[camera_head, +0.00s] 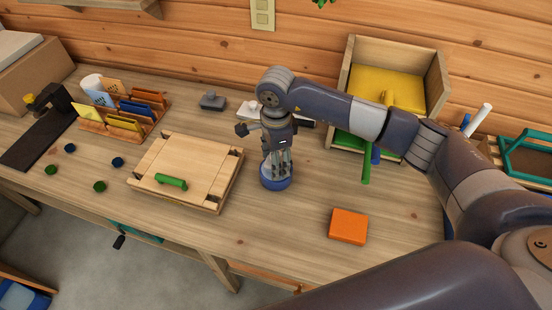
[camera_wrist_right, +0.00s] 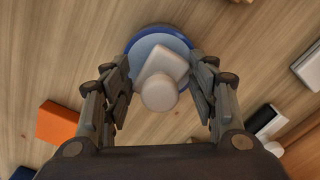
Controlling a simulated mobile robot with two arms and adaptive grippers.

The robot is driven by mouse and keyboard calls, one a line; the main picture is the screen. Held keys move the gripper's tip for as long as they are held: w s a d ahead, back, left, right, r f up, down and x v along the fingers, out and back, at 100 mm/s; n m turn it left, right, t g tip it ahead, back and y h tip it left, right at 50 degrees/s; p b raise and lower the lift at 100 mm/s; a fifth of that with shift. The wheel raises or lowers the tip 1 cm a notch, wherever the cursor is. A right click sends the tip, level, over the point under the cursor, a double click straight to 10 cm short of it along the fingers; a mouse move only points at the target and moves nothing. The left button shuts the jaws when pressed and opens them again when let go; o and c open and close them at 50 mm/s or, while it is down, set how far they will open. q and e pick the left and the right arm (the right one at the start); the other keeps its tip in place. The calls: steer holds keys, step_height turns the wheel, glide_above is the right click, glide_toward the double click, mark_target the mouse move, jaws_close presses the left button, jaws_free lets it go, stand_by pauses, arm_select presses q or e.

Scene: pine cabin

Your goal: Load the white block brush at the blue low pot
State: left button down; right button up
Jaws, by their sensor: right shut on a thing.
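The blue low pot (camera_head: 275,183) stands on the workbench near its middle; its blue rim also shows in the right wrist view (camera_wrist_right: 142,38). My right gripper (camera_head: 277,165) points down at the pot, its fingertips at about rim height. It is shut on the white block brush (camera_wrist_right: 160,75), which has a square block and a round knob. In the right wrist view the brush lies over the pot's opening between the fingers. Whether it touches the pot's floor is hidden. In the head view the fingers mostly hide the brush. My left gripper is not in view.
A wooden board with a green handle (camera_head: 185,175) lies left of the pot. An orange block (camera_head: 348,227) lies to the right. Behind are a grey block (camera_head: 212,100), a white item (camera_head: 250,109) and an open wooden box (camera_head: 436,85). Bare bench lies in front.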

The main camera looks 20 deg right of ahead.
steer(key=shift+s, duration=0.1)
stand_by(0.5)
steer(key=shift+r+p, duration=1.55)
steer(key=shift+r, duration=1.95)
